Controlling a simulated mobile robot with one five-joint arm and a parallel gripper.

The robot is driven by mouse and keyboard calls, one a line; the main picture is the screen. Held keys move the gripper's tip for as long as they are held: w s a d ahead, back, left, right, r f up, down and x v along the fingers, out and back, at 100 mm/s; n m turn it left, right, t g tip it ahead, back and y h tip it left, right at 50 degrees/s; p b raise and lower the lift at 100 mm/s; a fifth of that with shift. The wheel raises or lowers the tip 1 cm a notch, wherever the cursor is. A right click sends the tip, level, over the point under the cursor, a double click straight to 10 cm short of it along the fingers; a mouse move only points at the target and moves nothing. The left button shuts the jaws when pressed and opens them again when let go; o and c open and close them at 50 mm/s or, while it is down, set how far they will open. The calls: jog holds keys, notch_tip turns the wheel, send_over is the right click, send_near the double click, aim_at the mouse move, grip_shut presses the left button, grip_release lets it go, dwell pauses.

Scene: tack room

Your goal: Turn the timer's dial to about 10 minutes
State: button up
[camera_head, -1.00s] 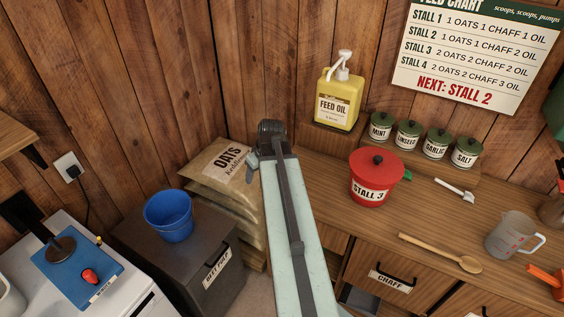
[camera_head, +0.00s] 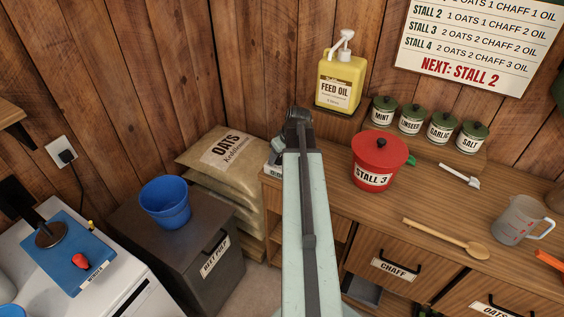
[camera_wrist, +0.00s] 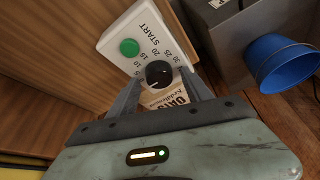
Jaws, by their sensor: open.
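The timer (camera_wrist: 148,38) is a white box with a green START button (camera_wrist: 129,47) and a black round dial (camera_wrist: 159,73) with minute numbers around it. In the wrist view my gripper (camera_wrist: 160,79) is open, with one finger on each side of the dial. I cannot tell whether the fingers touch it. The dial's pointer setting is too small to read surely. In the head view only a pale edge of the timer (camera_head: 272,172) shows at the counter's left end. My arm hides the rest, and my fingers are not clear there.
Feed sacks (camera_head: 222,160) and a dark bin (camera_head: 190,245) with a blue bucket (camera_head: 165,201) stand left of the counter. A red Stall 3 tub (camera_head: 379,158) and a yellow feed oil bottle (camera_head: 339,84) stand right of my arm. A wooden spoon (camera_head: 440,236) lies on the counter.

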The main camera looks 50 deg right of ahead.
jog(key=c, duration=1.2)
jog(key=shift+w+d, duration=0.1)
jog(key=shift+d, duration=0.35)
grip_shut()
jog(key=shift+a, duration=0.4)
jog(key=m, duration=0.1)
jog(key=m+h, duration=0.1)
jog(key=shift+s+a+f+m, duration=0.1)
jog(key=shift+s+a+m, duration=0.1)
jog(key=shift+m, duration=0.2)
jog(key=m, duration=0.2)
jog(key=m+g+h, duration=0.1)
jog(key=m, duration=0.1)
jog(key=shift+w+a+m+h, duration=0.1)
jog(key=shift+w+m+h, duration=0.05)
jog(key=shift+m+h, duration=0.15)
jog(key=shift+w+a+m+g+h, duration=0.15)
jog(key=shift+m+g, duration=0.25)
jog(key=shift+m, duration=0.65)
jog(key=shift+d+m+g+h, duration=0.1)
jog(key=shift+m+g+h, duration=0.25)
jog(key=shift+m, duration=0.7)
